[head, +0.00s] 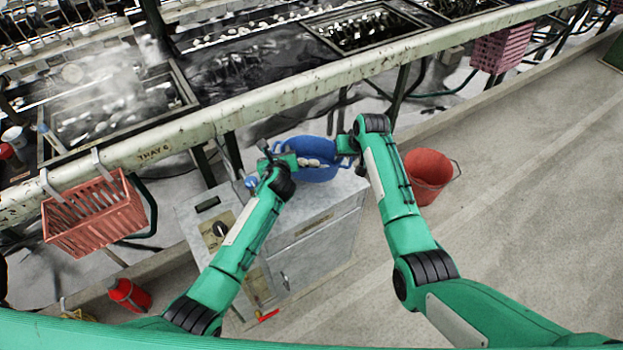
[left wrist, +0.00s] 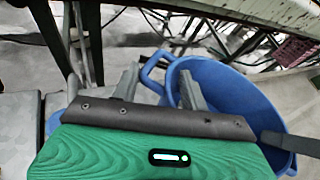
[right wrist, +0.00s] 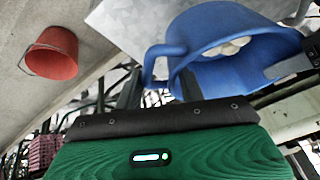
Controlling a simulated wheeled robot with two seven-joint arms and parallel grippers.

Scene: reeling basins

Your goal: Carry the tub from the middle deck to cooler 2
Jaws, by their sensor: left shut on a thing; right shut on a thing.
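The blue tub (head: 318,173) has two side handles and holds several whitish lumps. In the head view it is over the far end of a grey metal cabinet (head: 318,241); I cannot tell whether it touches the top. My left gripper (head: 287,161) is shut on the tub's left handle, which shows between the fingers in the left wrist view (left wrist: 151,76). My right gripper (head: 347,148) is shut on the opposite handle, seen in the right wrist view (right wrist: 154,72). The tub looks roughly level. No cooler label is readable.
A long pale rail (head: 290,92) with basins behind it runs past the tub's far side. A pink-red basket (head: 95,217) hangs from it at left, a pink one (head: 502,48) at right. A red bucket (head: 428,178) stands on the floor right of the cabinet.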

